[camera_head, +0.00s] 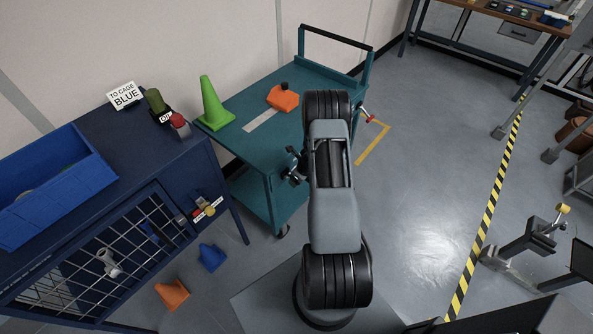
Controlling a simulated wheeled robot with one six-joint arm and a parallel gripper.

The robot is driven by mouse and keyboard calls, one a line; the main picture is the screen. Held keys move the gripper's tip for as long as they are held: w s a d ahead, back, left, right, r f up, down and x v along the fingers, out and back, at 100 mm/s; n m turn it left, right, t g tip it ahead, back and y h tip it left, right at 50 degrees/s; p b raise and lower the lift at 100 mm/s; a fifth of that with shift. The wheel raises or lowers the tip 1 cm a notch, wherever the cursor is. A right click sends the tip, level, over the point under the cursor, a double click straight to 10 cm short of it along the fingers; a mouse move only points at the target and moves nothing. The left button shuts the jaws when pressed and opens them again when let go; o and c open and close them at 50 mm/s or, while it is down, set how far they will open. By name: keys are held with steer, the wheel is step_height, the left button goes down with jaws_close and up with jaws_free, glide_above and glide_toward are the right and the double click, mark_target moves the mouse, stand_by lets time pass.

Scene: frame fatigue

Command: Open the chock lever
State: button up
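No lever is legibly marked as the chock lever. A red-tipped lever (373,118) sticks out from the right side of the teal cart (235,105), beside my arm. A yellow-knobbed latch (209,209) with a small label sits on the dark blue cabinet's front. Another yellow knob (562,208) tops a grey fixture at the far right. My arm stands folded in front of the cart and covers part of it. A dark part at the cart's near edge looks like my gripper (292,168); its fingers are too small and hidden to read.
An orange block (283,98) and a green cone (213,104) stand on the cart. The blue cabinet (150,135) carries a blue bin (55,190). Orange (172,293) and blue (212,256) wedges lie on the floor. Floor right of the cart is clear up to the striped line (487,215).

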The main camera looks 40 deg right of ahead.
steer(key=shift+d, duration=0.1)
stand_by(0.3)
steer(key=o, duration=1.3)
steer(key=shift+r, duration=0.15)
steer(key=p+v, duration=0.2)
steer(key=v, duration=1.1)
steer(key=shift+s+r+p, duration=0.1)
steer(key=shift+r+p, duration=0.2)
